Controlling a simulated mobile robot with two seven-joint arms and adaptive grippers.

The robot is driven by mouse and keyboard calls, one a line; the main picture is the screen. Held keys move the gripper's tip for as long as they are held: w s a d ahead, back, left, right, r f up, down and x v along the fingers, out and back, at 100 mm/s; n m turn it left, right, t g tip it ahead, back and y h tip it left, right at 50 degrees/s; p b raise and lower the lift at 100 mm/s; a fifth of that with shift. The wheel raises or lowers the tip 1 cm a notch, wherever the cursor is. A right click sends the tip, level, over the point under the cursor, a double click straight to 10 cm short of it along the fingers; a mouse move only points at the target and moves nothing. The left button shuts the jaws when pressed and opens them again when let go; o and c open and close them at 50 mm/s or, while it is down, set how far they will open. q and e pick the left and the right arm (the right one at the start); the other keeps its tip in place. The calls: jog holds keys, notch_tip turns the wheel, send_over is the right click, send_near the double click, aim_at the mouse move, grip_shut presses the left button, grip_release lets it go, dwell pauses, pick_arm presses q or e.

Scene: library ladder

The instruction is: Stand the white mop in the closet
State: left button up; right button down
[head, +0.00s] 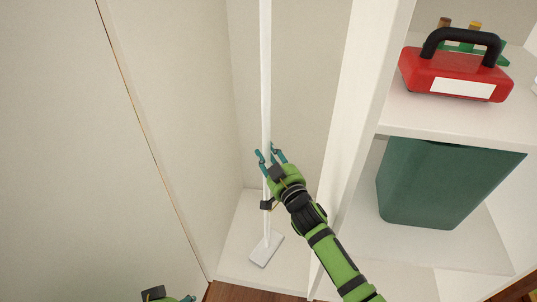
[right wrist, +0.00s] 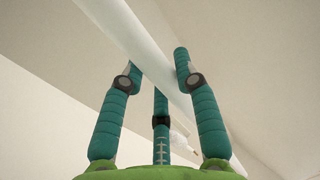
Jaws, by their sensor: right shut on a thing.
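The white mop (head: 266,95) stands nearly upright inside the narrow left section of the closet (head: 240,215). Its flat head (head: 266,250) is at the closet floor. My right gripper (head: 270,156) is shut on the mop's handle at about the middle of its visible length. In the right wrist view the handle (right wrist: 135,40) runs slantwise between the teal fingers (right wrist: 155,75). My left gripper (head: 168,297) only just shows at the bottom edge of the head view, and its fingers are mostly cut off. The top of the mop is out of view.
A white upright divider (head: 365,110) stands right of the mop. Beyond it, a shelf holds a red toolbox (head: 456,75) with a black handle, and a dark green bin (head: 440,185) stands below. A pale panel (head: 80,150) fills the left side.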

jog(key=shift+f+b, duration=0.4)
jog(key=shift+b, duration=0.05)
dwell(0.3)
jog(key=c, duration=0.8)
grip_release()
jog(key=shift+c, duration=0.2)
jog(key=shift+f, duration=0.3)
jog(key=v, duration=1.2)
jog(key=shift+r, duration=0.25)
jog(key=shift+s, duration=0.1)
